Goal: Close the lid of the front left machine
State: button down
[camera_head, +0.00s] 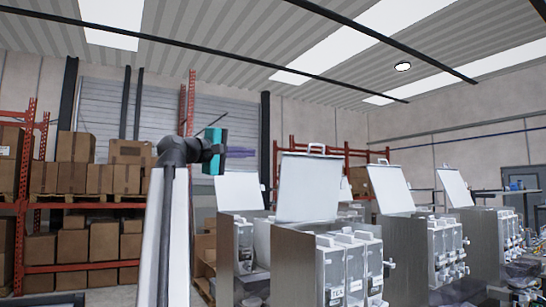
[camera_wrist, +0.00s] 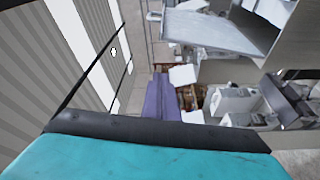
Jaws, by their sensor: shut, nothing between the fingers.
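The nearest machine (camera_head: 343,270) stands right of centre in the head view, a steel box with several white dispensers on its front. Its white lid (camera_head: 308,188) stands open, nearly upright, with a handle (camera_head: 316,148) on its top edge. A second machine (camera_head: 243,240) is behind it to the left, its lid (camera_head: 239,191) also open. My gripper (camera_head: 253,153) is shut and empty, raised in the air, its purple fingers pointing right. In the picture it is left of the nearest lid's top and above the second lid. The fingers also show in the wrist view (camera_wrist: 160,82).
Two more machines, with open lids (camera_head: 391,189) and (camera_head: 455,188), stand to the right. Orange racks (camera_head: 80,267) with cardboard boxes (camera_head: 75,147) line the back left. The air around my gripper looks clear. A tilted grey machine part (camera_wrist: 215,30) fills the wrist view's top.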

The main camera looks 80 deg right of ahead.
jog(key=shift+d, duration=0.1)
jog(key=s+d+p, duration=0.5)
jog(key=s+p, duration=0.1)
jog(key=s, duration=0.1)
jog(key=shift+d+p, duration=0.3)
dwell(0.7)
jog(key=shift+s+f, duration=0.15)
jog(key=shift+f, duration=0.05)
dwell(0.3)
